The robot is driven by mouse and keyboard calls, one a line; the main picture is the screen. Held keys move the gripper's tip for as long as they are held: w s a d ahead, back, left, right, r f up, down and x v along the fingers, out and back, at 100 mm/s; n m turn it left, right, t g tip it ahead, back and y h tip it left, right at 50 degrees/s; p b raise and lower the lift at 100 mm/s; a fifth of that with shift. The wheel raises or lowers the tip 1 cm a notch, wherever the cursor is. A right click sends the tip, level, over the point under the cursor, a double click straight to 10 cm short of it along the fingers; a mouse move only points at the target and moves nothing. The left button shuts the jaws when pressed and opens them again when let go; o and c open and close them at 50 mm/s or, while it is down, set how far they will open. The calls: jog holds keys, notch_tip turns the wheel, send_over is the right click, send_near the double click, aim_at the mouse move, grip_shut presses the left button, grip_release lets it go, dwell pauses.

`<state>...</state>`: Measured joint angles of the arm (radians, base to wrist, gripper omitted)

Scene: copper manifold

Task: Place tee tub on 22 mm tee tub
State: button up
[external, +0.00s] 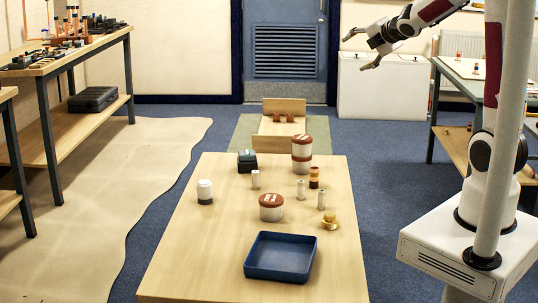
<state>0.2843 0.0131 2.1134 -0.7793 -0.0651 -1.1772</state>
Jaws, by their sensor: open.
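A white tub with a brown lid and a pale label (271,208) stands upright by itself near the middle of the table. Behind it and to the right is a taller white and brown stack (302,150). It looks like one brown-lidded tub resting on another, roughly aligned and upright. The labels are too small to read, so I cannot tell which tub is the 22 mm one. My gripper (355,53) is open and empty. It is raised at the upper right, beyond the table's far end and well apart from the tubs.
The wooden table (190,262) also holds a blue tray (280,257), a brass fitting (330,221), a white jar (204,192), a dark box (247,161), several small pale cylinders and a brown-banded bottle (314,177). Its left front is clear. A workbench (70,58) stands left.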

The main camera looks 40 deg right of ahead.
jog(key=s+a+f+m+g+y, duration=0.1)
jog(key=s+a+m, duration=0.4)
jog(key=s, duration=0.6)
jog(key=s+a+f+m+g+y, duration=0.1)
jog(key=s+a+f+m+g, duration=0.2)
jog(key=s+a+m, duration=0.2)
jog(key=s+a+f+m+g, duration=0.2)
jog(key=s+a+m, duration=0.3)
jog(key=s, duration=1.3)
jog(key=m, duration=0.4)
jog(key=shift+y, duration=0.4)
